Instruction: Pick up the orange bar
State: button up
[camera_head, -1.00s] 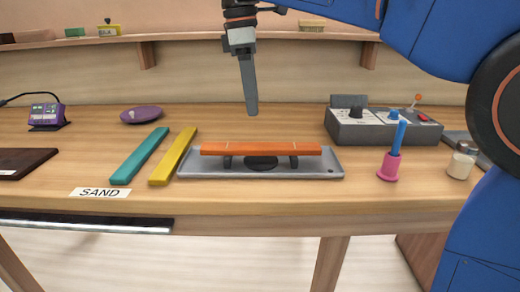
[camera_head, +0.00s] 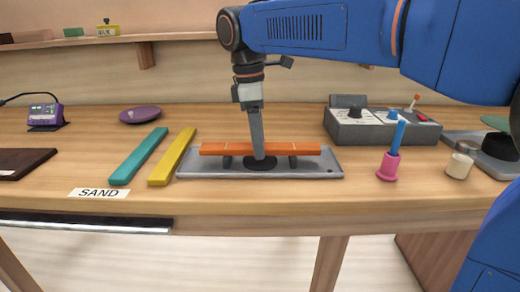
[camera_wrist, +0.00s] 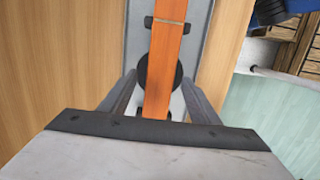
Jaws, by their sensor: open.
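The orange bar (camera_head: 222,149) lies across two dark supports on a grey metal tray (camera_head: 190,174) in the middle of the bench. My gripper (camera_head: 258,158) points straight down at the middle of the bar in the head view, and its finger hides part of the bar. In the wrist view, the orange bar (camera_wrist: 163,65) runs lengthwise between my two open fingers, with a gap on either side. My gripper (camera_wrist: 160,98) is open and holds nothing. A dark round disc (camera_wrist: 143,72) sits on the tray under the bar.
A yellow bar (camera_head: 173,157) and a teal bar (camera_head: 139,157) lie left of the tray. Right of it stand a pink holder with a blue stick (camera_head: 388,166), a small jar (camera_head: 459,164) and a grey control box (camera_head: 375,126). A purple dish (camera_head: 140,115) sits behind.

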jog(key=c, duration=1.2)
jog(key=shift+c, duration=0.2)
